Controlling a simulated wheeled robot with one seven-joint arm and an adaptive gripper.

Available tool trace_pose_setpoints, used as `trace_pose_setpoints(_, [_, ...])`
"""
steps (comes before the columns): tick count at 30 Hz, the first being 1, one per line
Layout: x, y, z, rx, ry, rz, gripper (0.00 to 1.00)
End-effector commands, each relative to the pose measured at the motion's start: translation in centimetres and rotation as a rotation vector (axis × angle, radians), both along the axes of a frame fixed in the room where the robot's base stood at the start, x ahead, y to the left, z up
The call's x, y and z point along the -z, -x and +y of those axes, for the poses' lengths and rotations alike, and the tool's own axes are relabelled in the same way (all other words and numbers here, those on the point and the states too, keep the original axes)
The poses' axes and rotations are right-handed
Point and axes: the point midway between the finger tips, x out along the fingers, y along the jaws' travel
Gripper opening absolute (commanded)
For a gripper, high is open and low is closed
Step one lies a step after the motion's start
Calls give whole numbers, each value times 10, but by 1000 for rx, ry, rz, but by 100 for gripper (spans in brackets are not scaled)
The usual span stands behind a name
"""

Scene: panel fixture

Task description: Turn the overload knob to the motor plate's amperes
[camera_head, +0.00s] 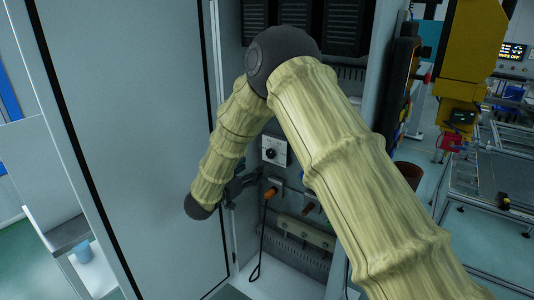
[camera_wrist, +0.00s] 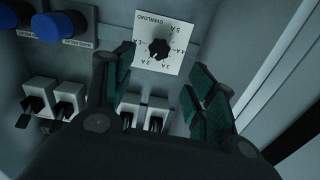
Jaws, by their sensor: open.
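The overload knob (camera_wrist: 159,49) is black and round, on a white square dial plate (camera_wrist: 177,67) lettered OVERLOAD with ampere marks around it. The lettering appears upside down in the wrist view. A small light mark shows at the knob's lower left edge, but I cannot read its setting surely. In the head view the dial plate (camera_head: 274,143) is inside the cabinet, right of my gripper (camera_head: 240,186). In the wrist view my gripper (camera_wrist: 160,68) is open and empty, its green-padded fingers on either side of the knob's line, apart from it. I cannot make out a motor plate.
Blue buttons (camera_wrist: 62,26) and several white switch blocks (camera_wrist: 70,97) are near the dial. An orange-handled lever (camera_head: 270,193) and a terminal strip (camera_head: 305,232) sit lower in the cabinet. The cabinet door (camera_head: 140,130) stands close on the left.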

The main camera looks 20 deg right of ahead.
Motion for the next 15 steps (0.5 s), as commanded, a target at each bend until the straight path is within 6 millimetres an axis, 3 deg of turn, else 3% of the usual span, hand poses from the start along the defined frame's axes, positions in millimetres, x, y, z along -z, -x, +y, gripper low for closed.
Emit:
trace_pose_setpoints(5, [-8, -7, -8, 17, 1, -8, 56])
trace_pose_setpoints(15, [-9, -39, -50, 16, 0, -8, 56])
